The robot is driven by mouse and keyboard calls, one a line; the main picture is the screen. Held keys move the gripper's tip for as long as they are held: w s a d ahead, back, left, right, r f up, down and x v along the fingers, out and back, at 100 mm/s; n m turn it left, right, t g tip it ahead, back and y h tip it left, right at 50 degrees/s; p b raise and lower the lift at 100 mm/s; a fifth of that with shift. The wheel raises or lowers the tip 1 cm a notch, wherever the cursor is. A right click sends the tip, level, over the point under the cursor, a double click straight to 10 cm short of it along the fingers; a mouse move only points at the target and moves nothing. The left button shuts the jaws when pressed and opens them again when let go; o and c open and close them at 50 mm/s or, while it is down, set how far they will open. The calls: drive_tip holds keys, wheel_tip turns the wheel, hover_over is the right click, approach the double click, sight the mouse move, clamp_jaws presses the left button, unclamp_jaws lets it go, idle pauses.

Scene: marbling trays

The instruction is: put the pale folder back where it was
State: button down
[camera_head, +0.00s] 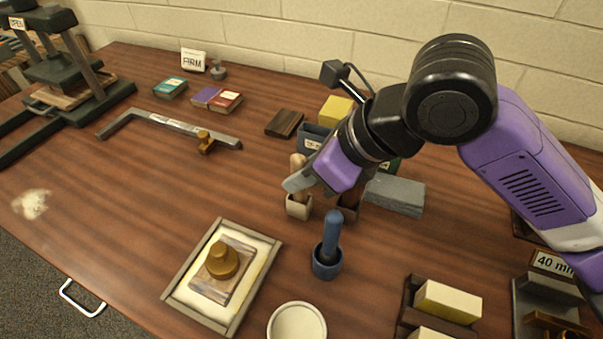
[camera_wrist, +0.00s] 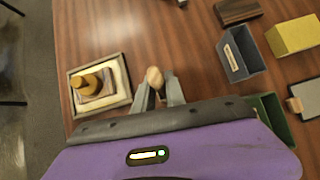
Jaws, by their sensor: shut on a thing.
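The pale folder (camera_head: 297,163) is a tan, round-ended stick, upright or nearly so. My gripper (camera_head: 300,182) is shut on it; in the wrist view its rounded top (camera_wrist: 154,76) shows between my two fingers. Directly below is a small pale square holder (camera_head: 298,208). The folder's lower end is at the holder's mouth, partly hidden by my finger; I cannot tell how deep it sits. A blue tool (camera_head: 331,232) stands in a round blue holder (camera_head: 326,265) in front. A dark brown holder (camera_head: 349,208) is just right of my gripper, partly hidden by it.
A framed tray (camera_head: 174,290) with a brown-knobbed block lies front left. A cream bowl (camera_head: 297,322) is at the front edge. A grey block (camera_head: 396,195) lies right of my gripper. A blue-grey bin (camera_wrist: 238,55) and a yellow block (camera_wrist: 294,36) are behind.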

drive_tip(key=c, duration=1.4)
unclamp_jaws()
drive_tip(key=shift+r, duration=0.1)
drive_tip(key=v, duration=1.1)
drive_tip(key=shift+s+d+r+p, duration=0.1)
drive_tip(key=shift+d+r+p, duration=0.2)
drive_tip(key=shift+p, duration=0.1)
